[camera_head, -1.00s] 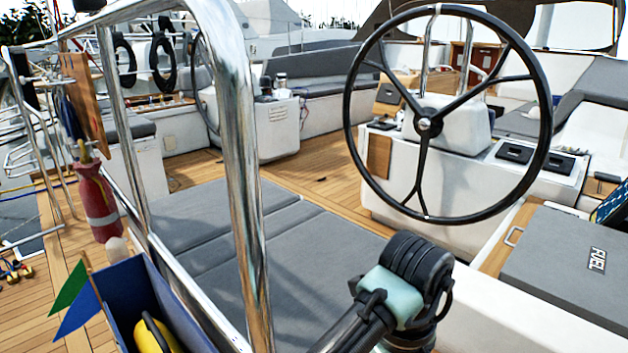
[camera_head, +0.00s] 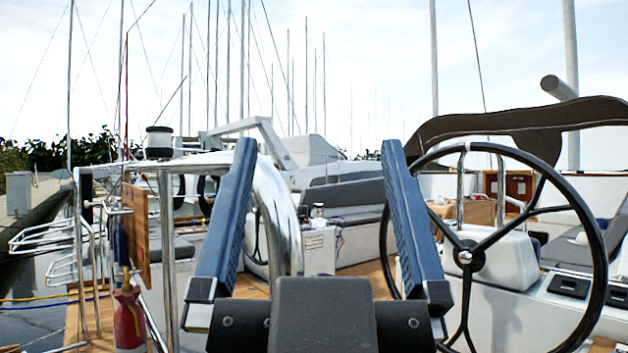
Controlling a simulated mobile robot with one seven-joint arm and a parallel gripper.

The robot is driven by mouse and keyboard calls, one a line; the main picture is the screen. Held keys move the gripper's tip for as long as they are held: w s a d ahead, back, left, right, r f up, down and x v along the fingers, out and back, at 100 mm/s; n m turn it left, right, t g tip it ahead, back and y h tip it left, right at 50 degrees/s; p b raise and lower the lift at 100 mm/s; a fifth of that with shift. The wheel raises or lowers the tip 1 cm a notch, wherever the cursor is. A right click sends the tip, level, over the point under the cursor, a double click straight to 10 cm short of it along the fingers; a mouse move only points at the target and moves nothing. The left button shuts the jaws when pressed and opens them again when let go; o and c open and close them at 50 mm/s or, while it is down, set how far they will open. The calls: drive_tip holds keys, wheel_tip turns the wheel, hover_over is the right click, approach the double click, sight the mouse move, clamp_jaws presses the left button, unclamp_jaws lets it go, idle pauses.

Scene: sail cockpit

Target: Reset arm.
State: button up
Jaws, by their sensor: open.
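My gripper (camera_head: 312,160) is in the lower middle of the head view, raised close in front of the camera. Its two blue fingers point upward and stand wide apart. Nothing is between them except the background of boats and sky. My gripper hides part of the steel rail and the left edge of the steering wheel.
A black steering wheel (camera_head: 478,243) stands at right, on a white console. A curved steel rail (camera_head: 277,205) rises behind my gripper. A red bottle (camera_head: 129,320) and a wooden board (camera_head: 135,222) hang at left. Masts and open sky fill the upper part.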

drive_tip(key=shift+s+a, duration=0.15)
drive_tip(key=shift+s, duration=0.05)
drive_tip(key=shift+r, duration=0.1)
